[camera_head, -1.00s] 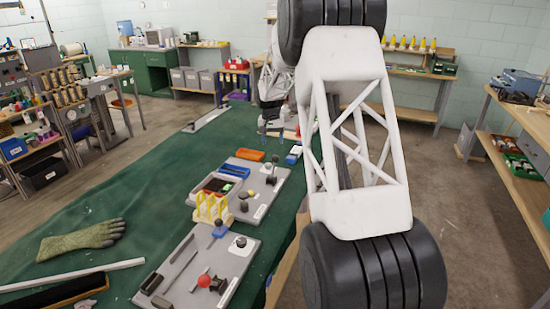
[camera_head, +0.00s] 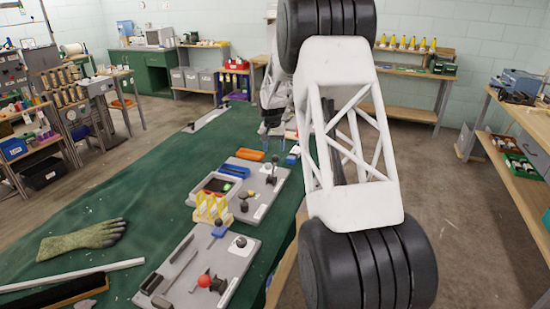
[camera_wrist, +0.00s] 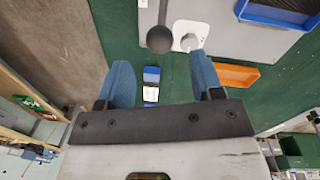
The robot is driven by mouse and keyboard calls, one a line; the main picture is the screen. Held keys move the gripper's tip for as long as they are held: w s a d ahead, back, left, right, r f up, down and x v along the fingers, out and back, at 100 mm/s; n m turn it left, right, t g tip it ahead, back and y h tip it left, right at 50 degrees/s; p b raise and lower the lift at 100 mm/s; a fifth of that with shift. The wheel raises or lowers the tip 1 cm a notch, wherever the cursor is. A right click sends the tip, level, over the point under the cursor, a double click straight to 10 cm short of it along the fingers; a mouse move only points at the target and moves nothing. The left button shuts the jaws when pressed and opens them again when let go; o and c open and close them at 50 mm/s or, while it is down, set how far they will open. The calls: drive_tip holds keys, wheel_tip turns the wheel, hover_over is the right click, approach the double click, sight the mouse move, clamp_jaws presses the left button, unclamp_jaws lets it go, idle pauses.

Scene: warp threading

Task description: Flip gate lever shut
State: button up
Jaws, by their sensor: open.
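A lever with a dark ball knob (camera_head: 275,158) stands on the farther grey board (camera_head: 262,206) in the head view. In the wrist view a dark ball knob (camera_wrist: 160,39) on a thin rod shows beyond my fingers, beside a white plate with a round fitting (camera_wrist: 189,38). I cannot tell for sure that this is the gate lever. My gripper (camera_wrist: 160,62) has its two blue fingers spread with nothing held between them. The knob appears just past the fingertips, apart from them. In the head view my gripper (camera_head: 271,134) is small and partly hidden.
An orange tray (camera_wrist: 235,75) and a blue tray (camera_wrist: 276,14) lie near the knob. A blue and white block (camera_wrist: 151,84) lies on the green cloth. A nearer board carries a red-knobbed lever (camera_head: 204,281). Yellow pieces (camera_head: 211,208) stand between boards.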

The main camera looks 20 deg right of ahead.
sight(275, 157)
drive_tip(key=shift+s+d+f, duration=0.1)
drive_tip(key=shift+f, duration=1.2)
drive_tip(key=shift+d+f, duration=0.1)
drive_tip(key=shift+f, duration=1.2)
clamp_jaws()
